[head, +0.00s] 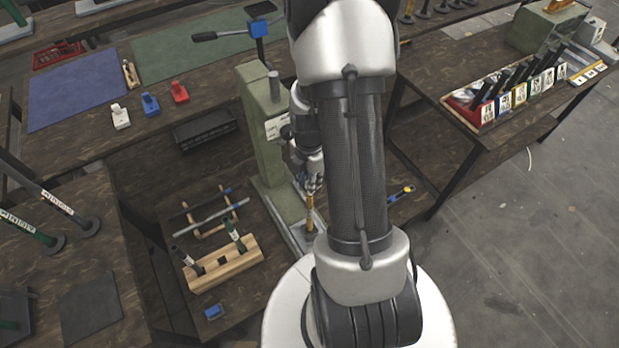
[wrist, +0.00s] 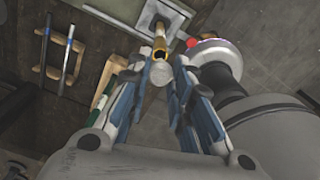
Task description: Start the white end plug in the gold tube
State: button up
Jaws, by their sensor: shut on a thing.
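My gripper (head: 311,184) is shut on the white end plug in front of the green press. In the wrist view, the round pale face of the white end plug (wrist: 158,75) shows between the blue finger pads of my gripper (wrist: 160,68). The gold tube (head: 309,212) stands upright on the press's base, just below my gripper. It also shows in the wrist view (wrist: 160,48), directly beyond the plug and nearly in line with it. The plug partly hides the tube's near end. I cannot tell whether plug and tube touch.
The green press column (head: 258,125) stands close to my gripper. A yellow-handled tool (head: 403,193) lies at right. A blue block (head: 213,312) lies in front.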

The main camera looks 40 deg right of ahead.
jog(key=shift+f+b, duration=0.3)
jog(key=shift+f, duration=0.35)
jog(key=shift+f+b, duration=0.95)
jog(key=shift+f, duration=0.15)
dwell(1.0)
jog(key=o, duration=0.8)
notch_tip(320, 180, up, 8)
jog(key=shift+f, duration=0.2)
dwell(0.5)
